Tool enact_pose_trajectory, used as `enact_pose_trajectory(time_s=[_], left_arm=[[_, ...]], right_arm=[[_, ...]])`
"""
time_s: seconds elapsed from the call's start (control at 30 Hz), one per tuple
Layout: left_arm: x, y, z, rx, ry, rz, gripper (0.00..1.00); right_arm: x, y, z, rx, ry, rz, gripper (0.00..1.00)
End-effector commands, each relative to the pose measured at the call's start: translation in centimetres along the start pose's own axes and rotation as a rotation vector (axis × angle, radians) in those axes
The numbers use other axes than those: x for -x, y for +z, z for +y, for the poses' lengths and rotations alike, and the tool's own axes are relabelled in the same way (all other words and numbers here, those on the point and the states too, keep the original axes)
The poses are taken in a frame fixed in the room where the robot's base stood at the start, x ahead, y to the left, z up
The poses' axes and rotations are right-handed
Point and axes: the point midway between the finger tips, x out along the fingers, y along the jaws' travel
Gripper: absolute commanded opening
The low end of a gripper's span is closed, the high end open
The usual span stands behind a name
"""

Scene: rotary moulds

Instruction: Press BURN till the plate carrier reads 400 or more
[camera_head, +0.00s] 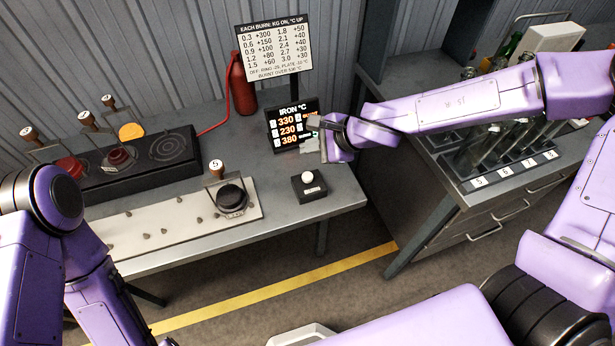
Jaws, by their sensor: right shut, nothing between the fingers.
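The black IRON °C display (292,125) stands at the back of the bench and shows 330, 230 and 380 in orange. Its row symbols are too small to tell which is the plate carrier, and its right edge is partly behind my arm. A small black box (311,190) with a white domed button (307,177) sits at the bench's right front; its label is too small to read. My right gripper (314,121) is shut and empty, in front of the display's right side in the picture, above and apart from the button. My left arm shows at the left, but its gripper is not visible.
A chart (274,47) lists burn values by kilograms. A numbered iron (231,196) stands on a pale strip (160,228). Several more stand near a black hotplate unit (160,158). A red cylinder (243,85) is behind. Bottles stand in a rack (500,172) on the right bench.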

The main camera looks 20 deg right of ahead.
Motion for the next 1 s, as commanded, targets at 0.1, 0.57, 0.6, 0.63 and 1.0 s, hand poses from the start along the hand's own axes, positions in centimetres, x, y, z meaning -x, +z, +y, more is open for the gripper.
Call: enact_pose_trajectory(time_s=[0.1,0.57,0.6,0.63,1.0], left_arm=[[-2.2,0.9,0.2,0.0,0.0,0.0,0.62],[-7.0,2.9,0.6,0.0,0.0,0.0,0.62],[-7.0,2.9,0.6,0.0,0.0,0.0,0.62],[-7.0,2.9,0.6,0.0,0.0,0.0,0.62],[-6.9,2.8,0.6,0.0,0.0,0.0,0.62]], right_arm=[[-1.6,-1.2,1.2,-0.002,-0.001,0.001,0.0],[-5.2,-3.9,3.9,-0.002,0.0,0.001,0.0],[-5.2,-3.9,3.9,-0.001,0.0,0.001,0.0],[-5.2,-3.9,3.9,-0.001,0.0,0.002,0.0],[-5.2,-3.9,3.8,-0.001,0.0,0.002,0.0]])
